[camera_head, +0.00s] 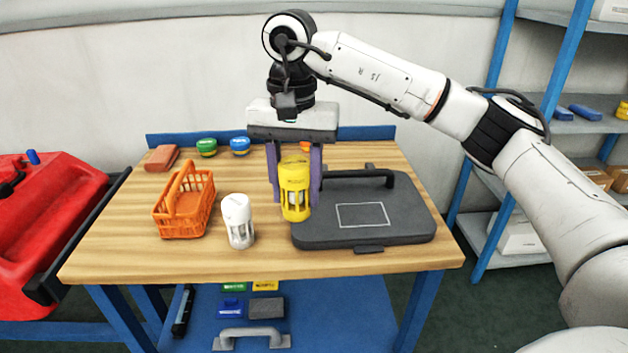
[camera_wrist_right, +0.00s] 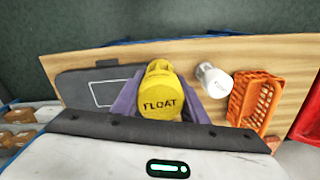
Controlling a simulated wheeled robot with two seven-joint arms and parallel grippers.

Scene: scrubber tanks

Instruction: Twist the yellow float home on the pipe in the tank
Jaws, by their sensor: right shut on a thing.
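The yellow float (camera_head: 295,190) is upright between the purple fingers of my right gripper (camera_head: 296,176), which is shut on it. It is a cage-like cylinder near the left edge of a dark grey case on the table. In the right wrist view the float (camera_wrist_right: 161,100) shows its top with the word FLOAT, a finger on each side. I cannot tell whether its bottom touches anything. A red tank body (camera_head: 55,225) stands at the left edge, with a dark part and a blue knob on top. No pipe can be made out. My left gripper is not in view.
A white float-like cylinder (camera_head: 238,220) stands left of the yellow float. An orange basket (camera_head: 184,218) is farther left. The grey case (camera_head: 400,226) covers the right of the wooden table (camera_head: 130,240). Green and blue lids (camera_head: 240,146) sit at the back. Blue shelves stand right.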

